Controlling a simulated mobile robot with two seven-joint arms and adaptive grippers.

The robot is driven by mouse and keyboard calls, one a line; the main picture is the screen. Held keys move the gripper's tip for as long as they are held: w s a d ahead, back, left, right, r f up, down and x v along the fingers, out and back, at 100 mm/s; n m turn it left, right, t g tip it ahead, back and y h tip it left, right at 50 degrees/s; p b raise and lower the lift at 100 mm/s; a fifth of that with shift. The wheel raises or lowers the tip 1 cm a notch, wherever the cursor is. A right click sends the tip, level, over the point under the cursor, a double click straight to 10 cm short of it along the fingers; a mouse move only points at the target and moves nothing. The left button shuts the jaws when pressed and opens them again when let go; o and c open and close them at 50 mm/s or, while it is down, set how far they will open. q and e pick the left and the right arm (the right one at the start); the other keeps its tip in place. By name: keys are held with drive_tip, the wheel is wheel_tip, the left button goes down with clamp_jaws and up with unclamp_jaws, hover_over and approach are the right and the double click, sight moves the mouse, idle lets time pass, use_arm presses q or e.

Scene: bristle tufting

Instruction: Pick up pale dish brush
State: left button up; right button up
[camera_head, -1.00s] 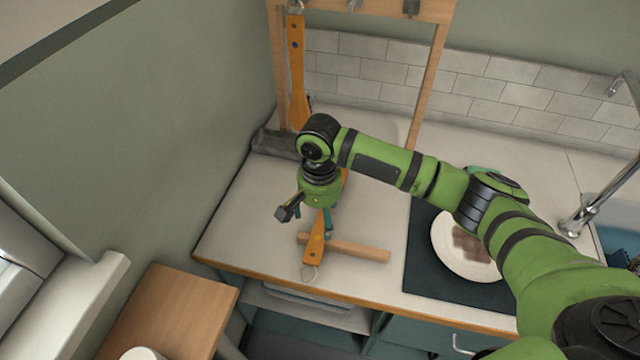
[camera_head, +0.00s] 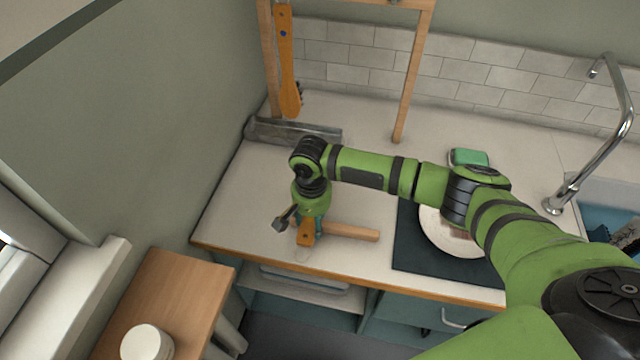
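A wooden-handled brush (camera_head: 306,238) lies on the counter with its handle end towards the front edge. Most of it is hidden under my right gripper and wrist. Its handle crosses beside a round wooden bar (camera_head: 350,231). My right gripper (camera_head: 308,228) points down over the handle, with teal fingers on either side of it. Whether the fingers are pressed on the handle or only around it cannot be told. A second orange wooden brush (camera_head: 287,70) hangs from the rack at the back. My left gripper is not in view.
A wooden rack (camera_head: 410,75) stands behind, with a grey tray (camera_head: 290,131) at its foot. To the right are a plate (camera_head: 432,232) on a dark mat (camera_head: 410,258), a green sponge (camera_head: 468,157) and the sink tap (camera_head: 590,170).

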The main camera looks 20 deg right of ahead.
drive_tip(key=shift+c, duration=0.7)
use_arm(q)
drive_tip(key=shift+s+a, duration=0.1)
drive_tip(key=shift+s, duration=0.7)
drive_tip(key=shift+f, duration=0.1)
use_arm(e)
drive_tip(key=shift+r, duration=0.1)
drive_tip(key=shift+r, duration=0.3)
drive_tip(key=r, duration=0.2)
drive_tip(key=r+b, duration=0.1)
drive_tip(key=shift+s+d+r, duration=0.1)
drive_tip(key=shift+d+r, duration=0.15)
drive_tip(key=shift+d, duration=0.05)
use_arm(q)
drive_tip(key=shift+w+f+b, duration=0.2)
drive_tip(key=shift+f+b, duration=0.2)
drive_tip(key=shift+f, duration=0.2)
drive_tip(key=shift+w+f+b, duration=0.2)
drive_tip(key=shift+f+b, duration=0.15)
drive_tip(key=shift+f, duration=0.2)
use_arm(e)
drive_tip(key=s+d+r, duration=0.5)
drive_tip(key=d+r, duration=0.1)
drive_tip(key=d, duration=0.4)
drive_tip(key=shift+r, duration=0.35)
drive_tip(key=shift+a, duration=0.1)
